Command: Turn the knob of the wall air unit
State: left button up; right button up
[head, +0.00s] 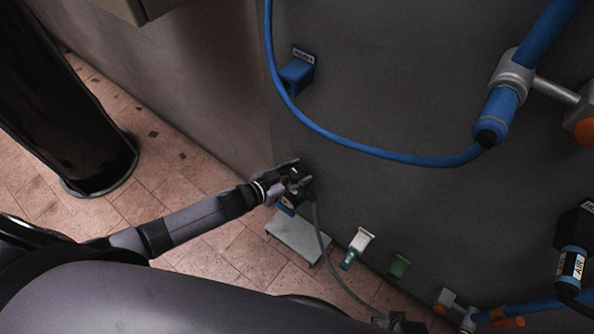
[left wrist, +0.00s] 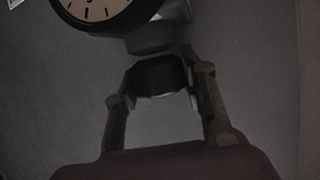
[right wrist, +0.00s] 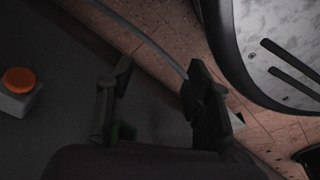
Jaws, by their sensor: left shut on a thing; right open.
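In the left wrist view a dark round knob (left wrist: 158,76) sits below a grey housing, with a pale-faced gauge (left wrist: 95,8) cut off at the top edge. My left gripper (left wrist: 160,68) has a finger on each side of the knob and is shut on it. In the head view my left gripper (head: 292,177) is at the grey wall and mostly hides the unit there. My right gripper (right wrist: 158,70) is open and empty in the right wrist view. It seems to show only partly at the bottom of the head view (head: 400,323).
A thin hose (head: 325,250) runs down the wall beneath the left gripper. An orange knob (right wrist: 19,79) lies left of the right gripper.

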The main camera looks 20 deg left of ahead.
pick_arm(q)
jog(key=shift+w+r+m+g+h, duration=0.1)
jog(key=shift+m+g+h, duration=0.2)
jog(key=shift+m+h, duration=0.2)
pick_arm(e)
jog(key=shift+s+d+f, duration=0.1)
jog(key=shift+s+f, duration=0.35)
jog(key=shift+f, duration=0.1)
pick_arm(q)
jog(key=o, duration=1.2)
pick_arm(e)
jog(key=shift+s, duration=0.1)
pick_arm(q)
jog(key=v, duration=1.2)
